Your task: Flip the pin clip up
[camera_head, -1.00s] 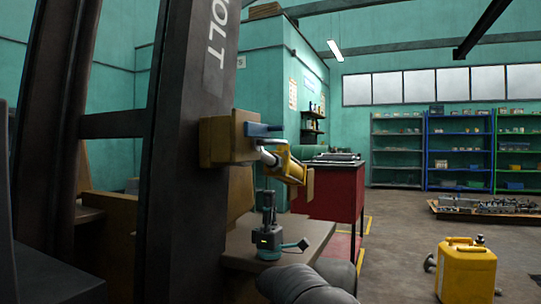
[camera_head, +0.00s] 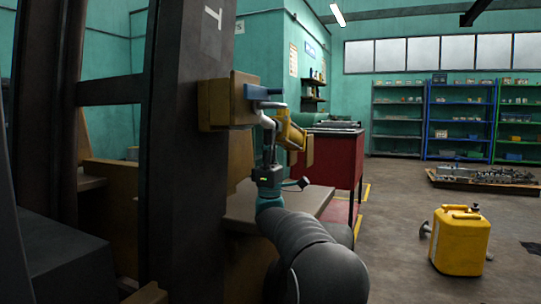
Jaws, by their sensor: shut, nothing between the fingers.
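A yellow-brown block (camera_head: 214,103) is fixed to the dark forklift mast. A blue bar (camera_head: 262,91) sticks out of it to the right. A pale metal pin (camera_head: 272,104) and a yellow cylindrical part (camera_head: 292,135) stand below and to the right of the bar. I cannot tell which small part is the pin clip. My gripper (camera_head: 266,127) points up, shut and empty, just below the blue bar and left of the yellow part. It hides part of the pale metal, and I cannot tell whether it touches anything.
The dark mast (camera_head: 183,170) rises close on the left. A brown tabletop (camera_head: 310,204) lies behind my arm, with a red cabinet (camera_head: 330,165) beyond. A yellow jerrycan (camera_head: 459,241) stands on the floor at right. The floor between cabinet and jerrycan is open.

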